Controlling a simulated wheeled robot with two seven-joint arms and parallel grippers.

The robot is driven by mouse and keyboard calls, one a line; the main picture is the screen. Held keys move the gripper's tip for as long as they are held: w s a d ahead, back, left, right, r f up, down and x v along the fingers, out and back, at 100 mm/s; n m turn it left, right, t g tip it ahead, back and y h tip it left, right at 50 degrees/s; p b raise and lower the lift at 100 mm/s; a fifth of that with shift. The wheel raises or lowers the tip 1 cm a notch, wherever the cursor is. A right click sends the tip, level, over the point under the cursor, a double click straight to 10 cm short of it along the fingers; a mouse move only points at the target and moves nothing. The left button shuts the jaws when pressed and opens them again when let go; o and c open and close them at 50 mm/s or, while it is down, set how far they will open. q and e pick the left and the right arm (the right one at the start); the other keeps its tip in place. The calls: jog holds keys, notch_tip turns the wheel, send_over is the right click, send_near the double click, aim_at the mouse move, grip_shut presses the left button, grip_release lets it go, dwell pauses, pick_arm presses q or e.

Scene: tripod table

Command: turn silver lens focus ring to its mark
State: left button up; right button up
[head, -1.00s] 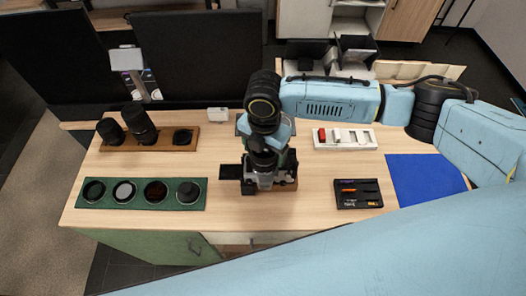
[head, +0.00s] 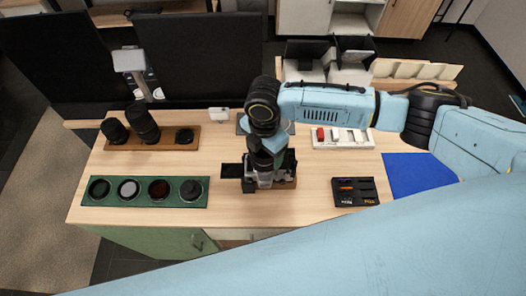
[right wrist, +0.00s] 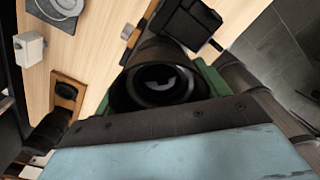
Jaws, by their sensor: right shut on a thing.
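A camera (head: 262,182) stands in a dark holder near the middle of the wooden table, its body partly silver. My right gripper (head: 265,158) comes down over it from above and is shut on the lens on top of this camera. In the right wrist view the lens (right wrist: 165,85) shows end-on as a dark round barrel with a glassy centre, between the gripper's jaws. The focus ring and its mark are hidden by the gripper or too small to make out. My left gripper is not in view.
A green tray (head: 217,194) of round filters lies front left, with a wooden lens rack (head: 168,145) behind it. To the right are a white tray (head: 343,145), a black tool tray (head: 355,192) and a blue mat (head: 415,172). Bare tabletop (head: 310,205) lies between the camera and the tool tray.

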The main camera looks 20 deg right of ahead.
jog(key=shift+m, duration=0.3)
jog(key=shift+r+m+p, duration=0.1)
jog(key=shift+m+p, duration=0.3)
jog(key=shift+p, duration=0.2)
jog(key=shift+o, duration=0.3)
jog(key=shift+m+p, duration=0.65)
jog(key=shift+m, duration=0.05)
jog(key=shift+w+d+m, duration=0.1)
jog(key=shift+m, duration=1.2)
jog(key=shift+m, duration=1.2)
